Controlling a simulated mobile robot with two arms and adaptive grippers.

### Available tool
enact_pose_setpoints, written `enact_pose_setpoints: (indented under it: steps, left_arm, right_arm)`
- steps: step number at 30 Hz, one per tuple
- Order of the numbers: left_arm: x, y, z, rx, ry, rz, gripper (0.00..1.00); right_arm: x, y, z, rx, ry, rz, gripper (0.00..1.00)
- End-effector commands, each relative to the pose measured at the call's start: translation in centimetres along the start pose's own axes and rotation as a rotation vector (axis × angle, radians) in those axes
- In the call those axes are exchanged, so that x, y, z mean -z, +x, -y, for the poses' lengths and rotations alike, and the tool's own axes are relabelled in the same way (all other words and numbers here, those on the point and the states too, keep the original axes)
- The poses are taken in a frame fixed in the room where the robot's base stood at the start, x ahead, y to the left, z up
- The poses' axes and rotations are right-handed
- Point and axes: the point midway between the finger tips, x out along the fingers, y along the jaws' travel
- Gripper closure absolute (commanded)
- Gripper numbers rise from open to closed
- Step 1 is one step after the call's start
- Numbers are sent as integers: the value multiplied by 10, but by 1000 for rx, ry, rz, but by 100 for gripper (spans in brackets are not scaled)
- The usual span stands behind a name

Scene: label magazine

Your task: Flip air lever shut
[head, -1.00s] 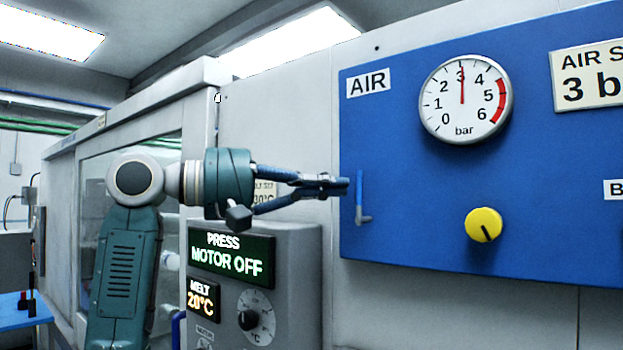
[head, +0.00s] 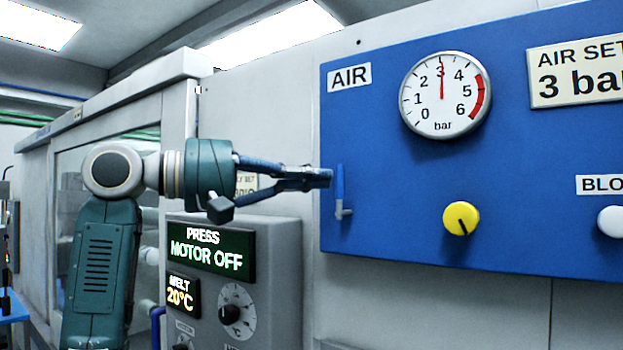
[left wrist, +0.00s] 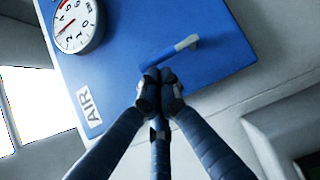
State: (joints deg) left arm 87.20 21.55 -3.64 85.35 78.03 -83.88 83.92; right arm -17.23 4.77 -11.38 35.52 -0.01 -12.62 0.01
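The air lever (head: 340,184) is on the left part of the blue panel, below the AIR label (head: 349,77). Its blue handle stands upright above a grey pivot at the lower end. My left gripper (head: 324,178) is just left of the handle, fingers together and empty. In the left wrist view, the closed fingertips (left wrist: 160,78) are right by the free end of the blue handle (left wrist: 160,57). I cannot tell whether they touch it. The gauge (head: 445,95) reads about 3 bar. My right gripper is not in view.
A yellow knob (head: 461,218) and a white button (head: 611,221) are on the panel, right of the lever. A grey control box (head: 280,285) with a MOTOR OFF display stands below my left arm. The panel between lever and yellow knob is clear.

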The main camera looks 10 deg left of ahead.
Motion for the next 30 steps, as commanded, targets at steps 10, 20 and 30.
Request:
enact_pose_setpoints:
  steps: [10,20,30]
  left_arm:
    - [-4,2,-3,0,1,0,100]
    - [-8,5,-5,0,0,0,100]
    - [-14,9,-7,0,1,1,100]
  right_arm:
    - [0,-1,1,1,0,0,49]
    - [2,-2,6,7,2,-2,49]
    - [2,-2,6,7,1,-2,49]
